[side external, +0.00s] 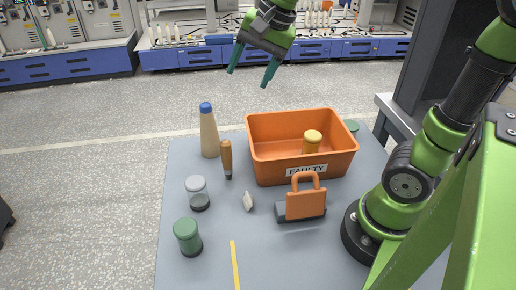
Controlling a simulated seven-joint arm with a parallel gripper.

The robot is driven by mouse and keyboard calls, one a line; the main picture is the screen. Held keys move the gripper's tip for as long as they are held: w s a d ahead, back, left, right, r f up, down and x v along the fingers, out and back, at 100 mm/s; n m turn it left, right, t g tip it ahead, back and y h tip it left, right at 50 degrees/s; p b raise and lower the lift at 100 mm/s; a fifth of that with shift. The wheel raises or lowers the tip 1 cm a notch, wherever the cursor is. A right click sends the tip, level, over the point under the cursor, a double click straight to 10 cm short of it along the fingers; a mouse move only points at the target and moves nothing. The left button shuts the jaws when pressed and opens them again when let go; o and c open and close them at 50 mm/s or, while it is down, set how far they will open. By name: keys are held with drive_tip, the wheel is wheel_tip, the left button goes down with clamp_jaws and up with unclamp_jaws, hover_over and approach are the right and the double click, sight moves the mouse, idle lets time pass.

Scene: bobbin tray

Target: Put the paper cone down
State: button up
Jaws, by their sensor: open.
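The paper cone (209,136) is tan with a blue top. It stands upright on the grey table (205,265), toward the back left, left of the orange crate. My gripper (250,79) is open and empty, with its fingers pointing down. It is high in the picture, above and to the right of the cone and clear of it. Nothing shows between its fingers.
An orange crate (255,162) labelled FAULTY holds a yellow-topped bobbin (312,139). In front stand an orange-handled tool (306,205), a small pale piece (248,201), a wooden-handled tool (226,157), a grey-white bobbin (196,187) and a green bobbin (186,233).

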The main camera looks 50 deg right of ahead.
drive_tip(key=s+a+f+n+t, duration=0.1)
drive_tip(key=s+f+n+t, duration=0.1)
drive_tip(key=s+f+n, duration=0.3)
drive_tip(key=s+n, duration=0.3)
drive_tip(key=s, duration=0.2)
drive_tip(key=shift+s+a+n+t, duration=0.2)
drive_tip(key=shift+s+n+t, duration=0.1)
drive_tip(key=shift+t, duration=0.1)
